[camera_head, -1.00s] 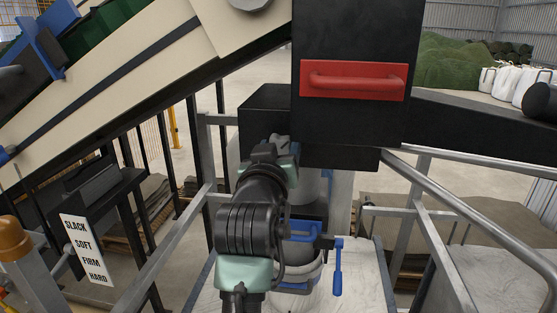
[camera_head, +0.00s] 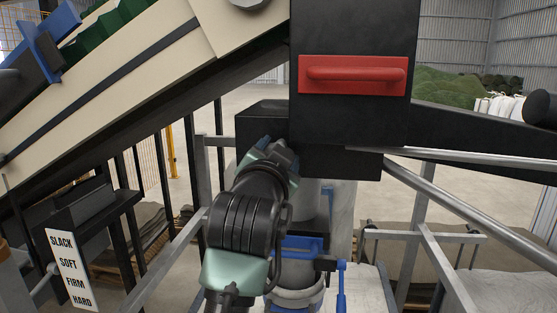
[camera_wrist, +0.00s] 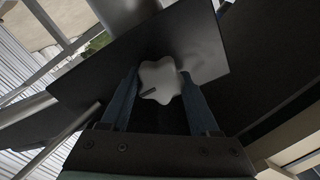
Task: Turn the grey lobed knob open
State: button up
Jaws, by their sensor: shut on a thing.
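The grey lobed knob (camera_wrist: 160,81) shows in the wrist view, in front of a dark flat plate (camera_wrist: 205,45). It has rounded lobes and a dark line mark on its face. My gripper (camera_wrist: 162,90) has one finger on each side of the knob and is shut on it. In the head view, my arm reaches up to the black box (camera_head: 262,128) below the red handle, and my wrist (camera_head: 275,158) hides the knob there.
A red handle (camera_head: 352,76) sits on a black housing above and to the right. A sloping cream conveyor (camera_head: 120,85) runs along the left. Grey rails (camera_head: 440,205) stand at right. A sign (camera_head: 70,270) reads SLACK, SOFT, FIRM, HARD. A blue clamp (camera_head: 300,246) lies beside my arm.

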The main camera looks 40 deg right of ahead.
jog(key=shift+m, duration=0.4)
jog(key=o, duration=1.1)
jog(key=b+v, duration=0.3)
jog(key=v, duration=1)
jog(key=shift+d, duration=0.1)
